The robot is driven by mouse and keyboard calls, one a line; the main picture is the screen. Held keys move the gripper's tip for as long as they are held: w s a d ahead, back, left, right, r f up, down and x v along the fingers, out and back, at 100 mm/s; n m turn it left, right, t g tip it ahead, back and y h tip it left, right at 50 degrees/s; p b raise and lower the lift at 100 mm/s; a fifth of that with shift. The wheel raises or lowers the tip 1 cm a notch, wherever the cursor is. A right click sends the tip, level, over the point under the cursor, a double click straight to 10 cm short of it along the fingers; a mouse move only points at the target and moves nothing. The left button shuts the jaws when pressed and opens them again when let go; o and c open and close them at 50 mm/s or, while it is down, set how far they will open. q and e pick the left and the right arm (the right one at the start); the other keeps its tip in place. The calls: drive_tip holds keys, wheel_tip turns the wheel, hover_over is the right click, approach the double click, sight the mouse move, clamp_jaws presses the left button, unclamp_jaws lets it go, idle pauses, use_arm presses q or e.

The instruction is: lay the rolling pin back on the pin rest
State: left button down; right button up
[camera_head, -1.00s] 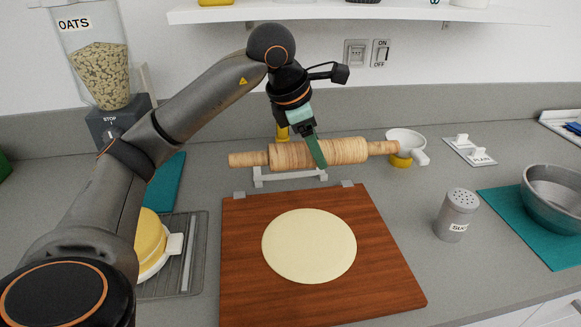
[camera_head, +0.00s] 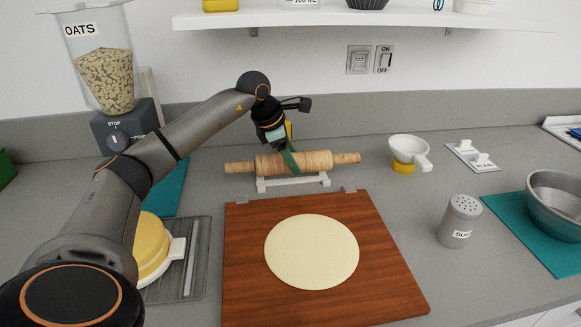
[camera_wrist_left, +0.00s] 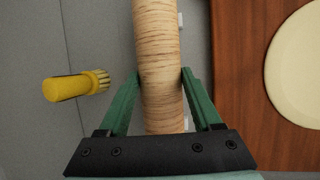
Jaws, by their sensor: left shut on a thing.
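The wooden rolling pin (camera_head: 318,161) lies roughly level behind the board in the head view, over or on the white pin rest (camera_head: 293,183). Whether it touches the rest I cannot tell. My left gripper (camera_head: 289,160) is shut on the pin's barrel near its middle. In the left wrist view the green fingers of the left gripper (camera_wrist_left: 160,85) stand on both sides of the rolling pin (camera_wrist_left: 158,45). Only small white bits of the rest show beside the pin there. My right gripper is not in view.
A wooden board (camera_head: 375,270) with a round dough sheet (camera_head: 311,251) lies in front. A yellow-handled brush (camera_wrist_left: 68,87) lies behind the pin. An oats dispenser (camera_head: 105,80) stands back left.

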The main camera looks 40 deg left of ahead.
use_arm(q)
drive_tip(key=shift+w+a+f, duration=0.1)
drive_tip(key=shift+a+f, duration=0.05)
drive_tip(key=shift+f, duration=0.5)
drive_tip(key=shift+a+f, duration=0.15)
drive_tip(key=shift+f, duration=0.45)
drive_tip(key=shift+f+p, duration=0.2)
drive_tip(key=shift+p, duration=0.15)
drive_tip(key=shift+f, duration=0.1)
drive_tip(key=shift+c, duration=0.3)
unclamp_jaws()
drive_tip(key=shift+f, duration=0.1)
drive_tip(key=shift+f+b, duration=0.4)
drive_tip(key=shift+b, duration=0.2)
drive_tip(key=v, duration=1.2)
drive_tip(key=shift+w+d+r+p, duration=0.1)
drive_tip(key=shift+w+d+p, duration=0.15)
drive_tip(key=shift+d+p, duration=0.1)
drive_tip(key=shift+s+a+r, duration=0.1)
drive_tip(key=shift+s+r, duration=0.15)
drive_tip(key=shift+r, duration=0.2)
